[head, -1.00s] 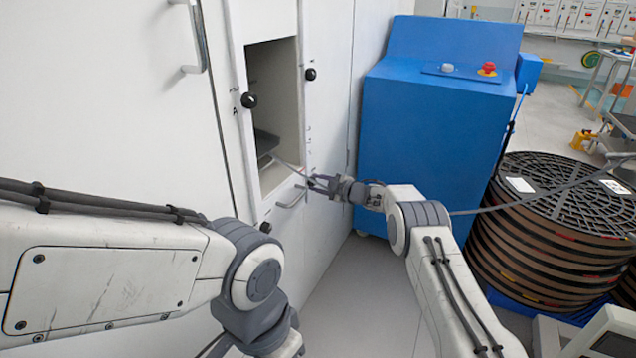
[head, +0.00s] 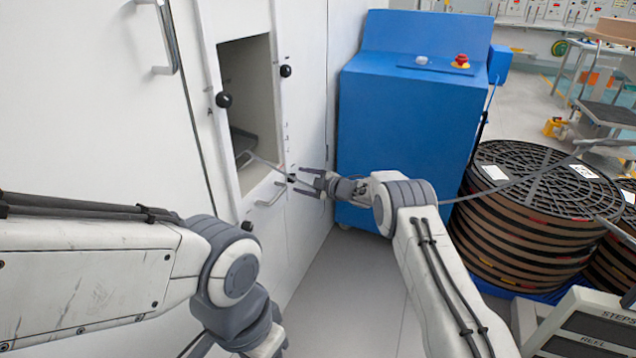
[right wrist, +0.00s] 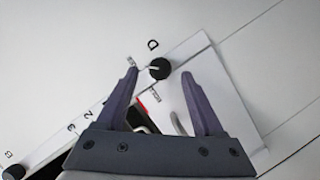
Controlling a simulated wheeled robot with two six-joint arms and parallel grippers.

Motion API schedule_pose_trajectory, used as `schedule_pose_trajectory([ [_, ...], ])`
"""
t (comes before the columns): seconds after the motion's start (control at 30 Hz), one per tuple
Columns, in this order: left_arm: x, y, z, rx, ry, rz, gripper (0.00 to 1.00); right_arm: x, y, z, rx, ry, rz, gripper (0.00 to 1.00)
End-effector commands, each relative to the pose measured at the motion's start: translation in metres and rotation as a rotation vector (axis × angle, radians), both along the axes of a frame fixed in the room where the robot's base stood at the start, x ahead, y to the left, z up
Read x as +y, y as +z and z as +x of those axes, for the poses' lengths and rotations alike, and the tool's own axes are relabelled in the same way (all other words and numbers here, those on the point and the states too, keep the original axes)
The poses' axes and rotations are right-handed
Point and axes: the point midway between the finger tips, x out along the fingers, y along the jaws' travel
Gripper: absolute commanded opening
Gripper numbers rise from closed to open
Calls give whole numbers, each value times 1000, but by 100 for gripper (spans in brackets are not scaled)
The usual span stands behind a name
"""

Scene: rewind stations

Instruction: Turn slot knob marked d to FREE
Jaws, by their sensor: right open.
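The slot knob marked D (right wrist: 160,68) is a round black knob with a white pointer line, on the white panel. In the right wrist view its line points left, towards a small label (right wrist: 131,62) too small to read. Another small label (right wrist: 155,95) sits just below it. My right gripper (right wrist: 159,74) is open, one finger on each side of the knob in that view, holding nothing. In the head view the right gripper (head: 306,181) stands just off the panel, with the knob (head: 291,177) just beyond its fingertips. My left gripper is out of view.
Other black knobs are at the slot's upper left (head: 223,99), upper right (head: 286,70) and lower left (head: 247,226). The open recess (head: 246,90) is beside them, with a bar handle (head: 271,195) below. A blue cabinet (head: 410,130) stands close right; stacked reels (head: 540,190) lie beyond.

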Motion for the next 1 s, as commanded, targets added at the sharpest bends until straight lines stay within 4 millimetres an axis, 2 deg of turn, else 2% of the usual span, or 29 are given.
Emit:
schedule_pose_trajectory([
  [0.23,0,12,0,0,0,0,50,-31,13,-29,1,-5,0,69],
  [0.43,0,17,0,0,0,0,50,-49,19,-48,0,-4,0,69],
  [0.67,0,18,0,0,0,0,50,-56,20,-56,-1,-2,0,69],
  [1.0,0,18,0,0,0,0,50,-52,26,-55,6,-14,-3,69],
])
